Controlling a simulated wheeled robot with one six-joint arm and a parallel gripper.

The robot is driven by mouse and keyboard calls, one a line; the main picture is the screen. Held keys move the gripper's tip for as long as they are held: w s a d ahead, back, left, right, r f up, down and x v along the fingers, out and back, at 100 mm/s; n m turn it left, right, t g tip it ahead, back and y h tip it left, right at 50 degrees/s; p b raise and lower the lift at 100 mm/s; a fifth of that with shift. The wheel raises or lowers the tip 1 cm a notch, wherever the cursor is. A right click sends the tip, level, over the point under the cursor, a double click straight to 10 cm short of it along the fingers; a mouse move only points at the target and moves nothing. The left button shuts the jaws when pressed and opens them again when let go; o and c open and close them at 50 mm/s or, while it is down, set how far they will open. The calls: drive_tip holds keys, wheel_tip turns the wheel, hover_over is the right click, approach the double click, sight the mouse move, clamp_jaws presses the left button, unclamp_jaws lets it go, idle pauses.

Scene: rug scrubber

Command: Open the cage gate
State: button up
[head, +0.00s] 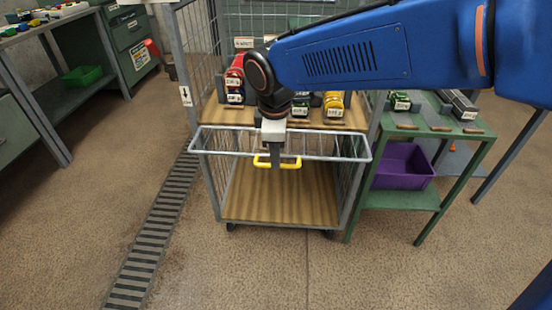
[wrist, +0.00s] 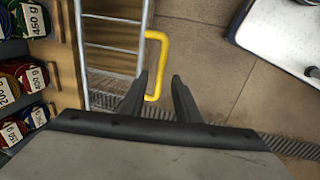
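The wire cage (head: 213,185) stands in the middle of the head view. Its gate (head: 225,143) shows as a shallow grey wire frame at shelf height, seeming to lean outward. The lower front is open to the wooden floor. A yellow handle (head: 291,163) is on the gate's front edge. My gripper (head: 275,158) points down at the handle. In the wrist view the gate (wrist: 110,33) lies to the left, and the yellow handle (wrist: 162,52) runs down between the fingers of my gripper (wrist: 158,85). The fingers are apart. Contact with the handle cannot be told.
Labelled coloured coils or cans (head: 334,103) stand on the cage's wooden shelf (head: 215,112). A green table (head: 460,130) with a purple bin (head: 402,166) is close on the right. A floor grate (head: 160,225) runs at left. Floor in front is clear.

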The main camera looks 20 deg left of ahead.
drive_tip(key=shift+w+a+f, duration=0.1)
drive_tip(key=shift+w+f, duration=0.05)
drive_tip(key=shift+f, duration=0.55)
drive_tip(key=shift+w+f, duration=0.15)
drive_tip(key=shift+f, duration=0.55)
clamp_jaws()
drive_tip(key=shift+w+a+r, duration=0.1)
drive_tip(key=shift+w+r, duration=0.1)
drive_tip(key=shift+r, duration=0.65)
drive_tip(key=shift+w+r, duration=0.15)
drive_tip(key=shift+r, duration=0.65)
unclamp_jaws()
drive_tip(key=shift+w+f, duration=0.15)
drive_tip(key=shift+w, duration=0.05)
drive_tip(key=s+r, duration=0.3)
drive_tip(key=r, duration=1.4)
drive_tip(key=shift+s+d, duration=0.2)
drive_tip(key=shift+d, duration=0.2)
